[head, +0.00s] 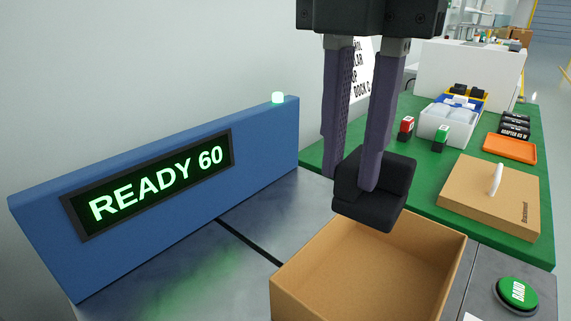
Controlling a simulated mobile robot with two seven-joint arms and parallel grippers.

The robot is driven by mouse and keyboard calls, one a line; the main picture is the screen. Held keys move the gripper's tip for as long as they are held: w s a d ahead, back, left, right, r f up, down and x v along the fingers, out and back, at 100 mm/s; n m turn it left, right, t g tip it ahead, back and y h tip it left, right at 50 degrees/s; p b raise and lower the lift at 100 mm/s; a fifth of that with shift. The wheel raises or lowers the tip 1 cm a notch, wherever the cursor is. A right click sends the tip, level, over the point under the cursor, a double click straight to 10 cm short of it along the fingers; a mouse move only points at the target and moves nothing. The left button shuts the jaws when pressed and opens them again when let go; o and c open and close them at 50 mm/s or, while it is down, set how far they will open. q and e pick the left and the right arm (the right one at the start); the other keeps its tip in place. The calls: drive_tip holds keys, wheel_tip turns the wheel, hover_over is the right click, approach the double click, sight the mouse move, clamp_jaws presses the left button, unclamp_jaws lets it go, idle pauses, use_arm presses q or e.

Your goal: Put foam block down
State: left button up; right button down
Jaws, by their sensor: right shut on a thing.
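My right gripper (352,185) comes down from the top of the head view and is shut on a black foam block (392,210). The block is dark and angular, with a stepped shape, and one finger covers part of it. The gripper holds it over the back part of an open cardboard box (455,262). The block's lower edge shows against the box's back rim, and I cannot tell whether it is inside the opening. The visible part of the box's inside looks empty. My left gripper is not in view.
A blue panel (150,170) with a lit "READY 60" display stands at the left. A green table (430,195) at the right holds a cardboard lid (490,196), an orange tray (510,148) and a white bin (442,125). A green button (517,292) is right of the box.

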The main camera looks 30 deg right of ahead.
drive_tip(key=shift+f+m, duration=0.3)
drive_tip(key=shift+f, duration=0.05)
use_arm(q)
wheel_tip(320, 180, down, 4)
drive_tip(key=b, duration=0.3)
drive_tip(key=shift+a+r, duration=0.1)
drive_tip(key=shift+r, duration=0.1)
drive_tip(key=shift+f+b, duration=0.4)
drive_tip(key=shift+b, duration=0.2)
use_arm(e)
drive_tip(key=shift+f, duration=9.85)
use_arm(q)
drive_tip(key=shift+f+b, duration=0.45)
use_arm(e)
drive_tip(key=shift+f, duration=0.6)
drive_tip(key=c, duration=0.8)
unclamp_jaws()
drive_tip(key=shift+o, duration=0.2)
